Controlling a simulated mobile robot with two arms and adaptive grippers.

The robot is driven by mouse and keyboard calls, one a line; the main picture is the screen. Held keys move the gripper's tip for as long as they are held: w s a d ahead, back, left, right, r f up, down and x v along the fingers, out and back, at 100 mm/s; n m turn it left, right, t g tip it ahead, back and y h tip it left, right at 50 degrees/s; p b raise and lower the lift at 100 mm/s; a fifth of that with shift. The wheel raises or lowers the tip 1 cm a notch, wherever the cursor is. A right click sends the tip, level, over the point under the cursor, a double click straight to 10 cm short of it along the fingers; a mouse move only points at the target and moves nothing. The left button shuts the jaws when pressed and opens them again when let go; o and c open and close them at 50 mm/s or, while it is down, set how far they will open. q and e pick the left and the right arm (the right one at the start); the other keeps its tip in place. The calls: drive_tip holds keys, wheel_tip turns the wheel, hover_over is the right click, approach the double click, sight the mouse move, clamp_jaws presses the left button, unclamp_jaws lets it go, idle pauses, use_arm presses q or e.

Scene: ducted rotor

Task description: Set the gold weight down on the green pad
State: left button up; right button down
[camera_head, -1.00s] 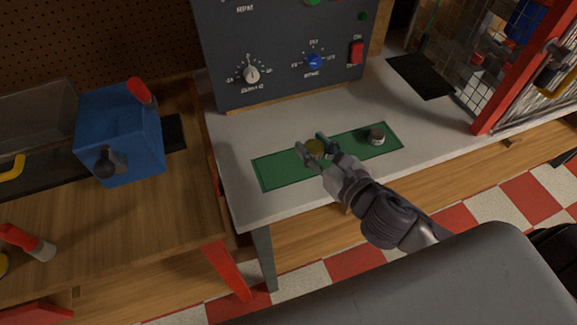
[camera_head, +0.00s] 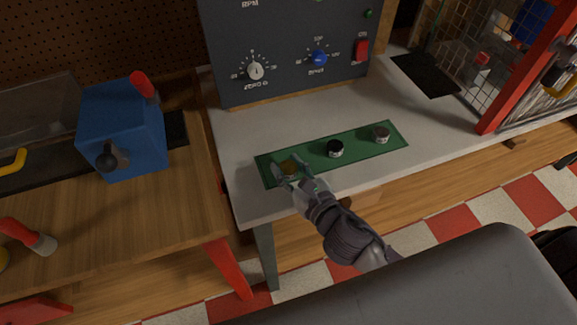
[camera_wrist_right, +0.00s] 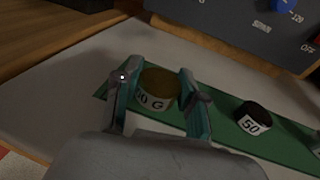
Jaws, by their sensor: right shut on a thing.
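The gold weight (camera_head: 289,167) is a short cylinder with a brassy top, between the fingers of my right gripper (camera_head: 286,173) at the left end of the green pad (camera_head: 310,157). In the right wrist view, the gold weight (camera_wrist_right: 159,88) has a white label reading "0 G" in part, and the fingers of my right gripper (camera_wrist_right: 158,95) stand on both sides of it. The green pad (camera_wrist_right: 226,108) runs below it to the right. I cannot tell whether the weight's underside touches the pad. My left gripper is not in view.
A black-topped weight (camera_head: 335,148) labelled 50 in the wrist view and a grey-brown weight (camera_head: 381,134) stand on the pad to the right. A dark control panel (camera_head: 290,50) stands behind. A blue box (camera_head: 120,130) is at left. A mesh cage (camera_head: 500,60) is at right.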

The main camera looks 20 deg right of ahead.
drive_tip(key=shift+f+b, duration=0.3)
drive_tip(key=shift+f, duration=0.3)
drive_tip(key=c, duration=0.7)
unclamp_jaws()
drive_tip(key=shift+o, duration=0.2)
drive_tip(key=shift+r, duration=0.25)
drive_tip(key=shift+r+p, duration=0.45)
drive_tip(key=shift+r, duration=0.05)
drive_tip(key=b+v, duration=0.3)
drive_tip(key=v, duration=0.9)
drive_tip(key=shift+f, duration=0.2)
